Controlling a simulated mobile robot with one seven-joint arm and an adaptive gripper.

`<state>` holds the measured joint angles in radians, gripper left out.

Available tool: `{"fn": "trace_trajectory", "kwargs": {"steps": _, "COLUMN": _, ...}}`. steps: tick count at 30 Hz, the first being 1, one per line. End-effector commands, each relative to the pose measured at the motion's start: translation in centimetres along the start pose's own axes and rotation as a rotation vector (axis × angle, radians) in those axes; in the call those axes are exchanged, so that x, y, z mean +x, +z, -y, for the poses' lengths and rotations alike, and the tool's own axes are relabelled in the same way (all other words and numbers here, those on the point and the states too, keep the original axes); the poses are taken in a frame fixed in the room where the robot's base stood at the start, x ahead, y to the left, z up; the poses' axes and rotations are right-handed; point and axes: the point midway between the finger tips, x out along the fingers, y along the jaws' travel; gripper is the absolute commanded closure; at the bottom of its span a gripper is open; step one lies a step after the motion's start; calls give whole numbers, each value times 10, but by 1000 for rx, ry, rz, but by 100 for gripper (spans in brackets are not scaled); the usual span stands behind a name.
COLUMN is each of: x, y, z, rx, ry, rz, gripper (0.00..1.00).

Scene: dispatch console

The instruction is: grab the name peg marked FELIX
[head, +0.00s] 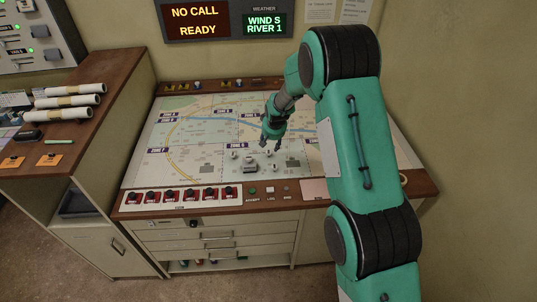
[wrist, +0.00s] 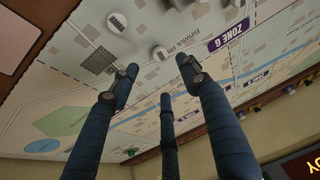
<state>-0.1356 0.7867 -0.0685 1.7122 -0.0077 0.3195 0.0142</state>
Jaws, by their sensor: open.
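No name FELIX is readable in either view. In the wrist view, a white piece with a dark marking (wrist: 116,22) lies beyond my left finger, and a pale round piece (wrist: 160,53) shows between the fingertips. The marking is too small to read.
A row of red-and-black units (head: 173,196) sits on a white strip along the console's front left edge. A side cabinet with paper rolls (head: 68,101) stands at left. Display screens (head: 225,20) hang on the back wall. The map's left part is clear.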

Motion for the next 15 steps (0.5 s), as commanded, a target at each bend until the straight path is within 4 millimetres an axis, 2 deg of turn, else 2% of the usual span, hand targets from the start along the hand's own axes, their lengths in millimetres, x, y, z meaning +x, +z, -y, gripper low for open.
{"fn": "trace_trajectory", "kwargs": {"steps": 9, "x": 37, "y": 0, "z": 0, "rx": 0, "ry": 0, "rz": 1, "gripper": 54}}
{"fn": "trace_trajectory", "kwargs": {"steps": 15, "x": 53, "y": -1, "z": 0, "rx": 0, "ry": 0, "rz": -1, "gripper": 54}}
